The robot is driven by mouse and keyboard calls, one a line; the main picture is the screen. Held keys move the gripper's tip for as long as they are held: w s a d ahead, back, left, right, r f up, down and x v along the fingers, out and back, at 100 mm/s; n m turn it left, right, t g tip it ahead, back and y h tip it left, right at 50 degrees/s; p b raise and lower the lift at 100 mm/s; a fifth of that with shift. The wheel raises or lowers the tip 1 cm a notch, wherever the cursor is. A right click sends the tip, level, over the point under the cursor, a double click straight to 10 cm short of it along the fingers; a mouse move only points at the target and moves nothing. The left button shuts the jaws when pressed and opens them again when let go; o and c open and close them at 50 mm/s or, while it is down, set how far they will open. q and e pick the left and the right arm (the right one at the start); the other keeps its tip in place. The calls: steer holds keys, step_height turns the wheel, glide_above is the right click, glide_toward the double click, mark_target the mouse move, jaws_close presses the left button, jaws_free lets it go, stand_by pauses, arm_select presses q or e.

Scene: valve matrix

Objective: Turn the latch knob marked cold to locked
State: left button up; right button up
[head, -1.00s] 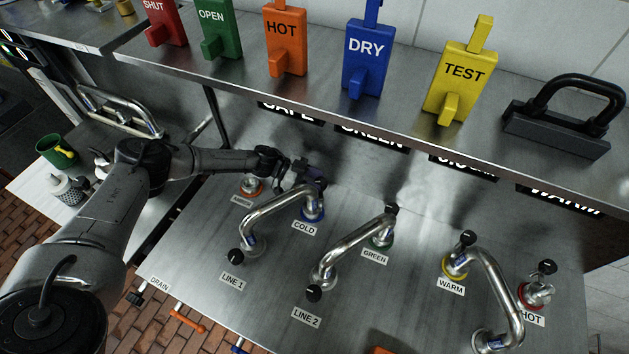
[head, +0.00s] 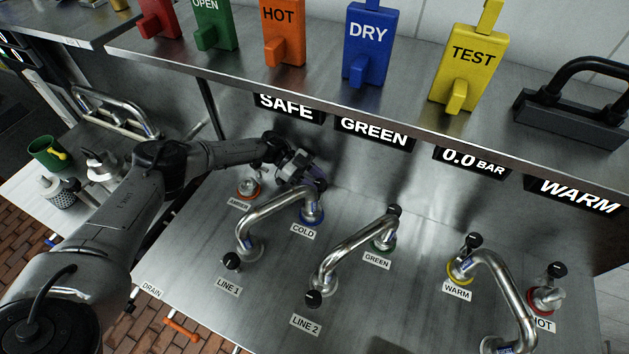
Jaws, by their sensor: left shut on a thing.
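The port marked COLD (head: 304,231) has a blue ring (head: 313,220) at its base, and a bent steel pipe (head: 268,207) links it to the port marked LINE 1 (head: 229,287). My left gripper (head: 310,179) is at the top of the COLD port, beyond the pipe's upper end. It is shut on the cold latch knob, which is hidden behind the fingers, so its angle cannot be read. My right gripper is not in view.
Similar ports marked LINE 2 (head: 306,324), GREEN (head: 377,261), WARM (head: 457,291) and HOT (head: 543,324) carry pipes or black knobs. A steel shelf (head: 330,92) with coloured blocks overhangs the back. Displays below it read SAFE, GREEN, 0.0 BAR and WARM.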

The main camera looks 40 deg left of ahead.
arm_select(q)
steer(key=o, duration=0.6)
steer(key=shift+o, duration=0.2)
steer(key=shift+r, duration=0.6)
steer(key=d+r+p, duration=0.3)
steer(key=d+r, duration=0.7)
steer(key=d, duration=0.1)
steer(key=shift+w+d, duration=0.15)
steer(key=shift+d, duration=0.25)
steer(key=shift+f, duration=0.1)
